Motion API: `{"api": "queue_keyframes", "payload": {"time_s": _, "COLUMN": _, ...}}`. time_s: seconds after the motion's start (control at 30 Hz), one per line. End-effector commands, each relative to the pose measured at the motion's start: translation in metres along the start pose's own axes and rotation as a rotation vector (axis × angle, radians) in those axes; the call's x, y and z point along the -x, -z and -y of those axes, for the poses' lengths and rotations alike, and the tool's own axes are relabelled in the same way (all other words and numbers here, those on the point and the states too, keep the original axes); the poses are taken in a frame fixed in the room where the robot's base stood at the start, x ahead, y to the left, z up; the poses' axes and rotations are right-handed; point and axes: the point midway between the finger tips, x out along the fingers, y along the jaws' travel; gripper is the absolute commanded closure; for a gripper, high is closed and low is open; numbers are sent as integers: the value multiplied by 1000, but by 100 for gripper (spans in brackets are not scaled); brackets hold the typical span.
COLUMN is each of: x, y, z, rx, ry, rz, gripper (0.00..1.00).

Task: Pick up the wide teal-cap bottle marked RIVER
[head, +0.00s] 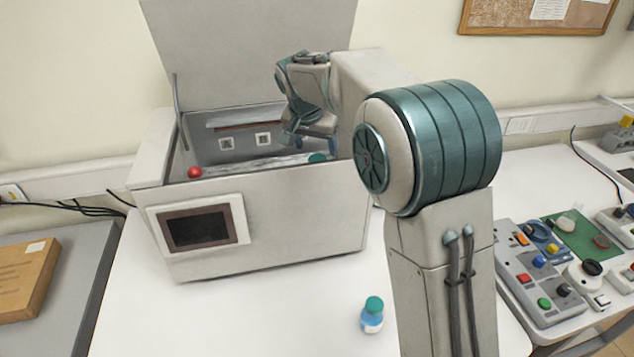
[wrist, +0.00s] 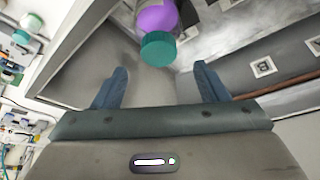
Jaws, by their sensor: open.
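A bottle with a wide teal cap (wrist: 158,49) and a purple body (wrist: 156,15) is inside the open grey machine, ahead of my fingers in the wrist view. In the head view its teal cap (head: 317,157) shows just above the machine's front wall. A second bottle (head: 372,322), with a teal cap and blue contents, stands on the white table in front of the machine. I cannot read RIVER on either bottle. My gripper (head: 309,138) is over the machine's opening, above the cap. In the wrist view its fingers (wrist: 161,72) are open and empty.
The machine (head: 270,225) has its lid (head: 250,45) raised behind the opening. A red round thing (head: 194,172) sits at its left front rim. Walls surround my gripper closely. A control panel (head: 540,275) with buttons is at right; a brown box (head: 22,280) is at left.

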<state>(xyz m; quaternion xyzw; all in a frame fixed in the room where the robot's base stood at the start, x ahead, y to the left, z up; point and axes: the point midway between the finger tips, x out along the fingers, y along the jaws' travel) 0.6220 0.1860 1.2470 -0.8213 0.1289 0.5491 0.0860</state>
Motion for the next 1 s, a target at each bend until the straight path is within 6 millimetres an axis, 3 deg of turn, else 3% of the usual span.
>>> {"api": "queue_keyframes", "payload": {"time_s": 0.5, "x": -55, "y": -7, "z": 0, "rx": 1, "ry": 0, "rz": 1, "gripper": 33}}
{"api": "queue_keyframes", "payload": {"time_s": 0.77, "x": -57, "y": -7, "z": 1, "rx": 2, "ry": 1, "rz": 0, "gripper": 33}}
{"api": "queue_keyframes", "payload": {"time_s": 1.0, "x": -58, "y": -8, "z": 1, "rx": 2, "ry": 0, "rz": 1, "gripper": 100}}
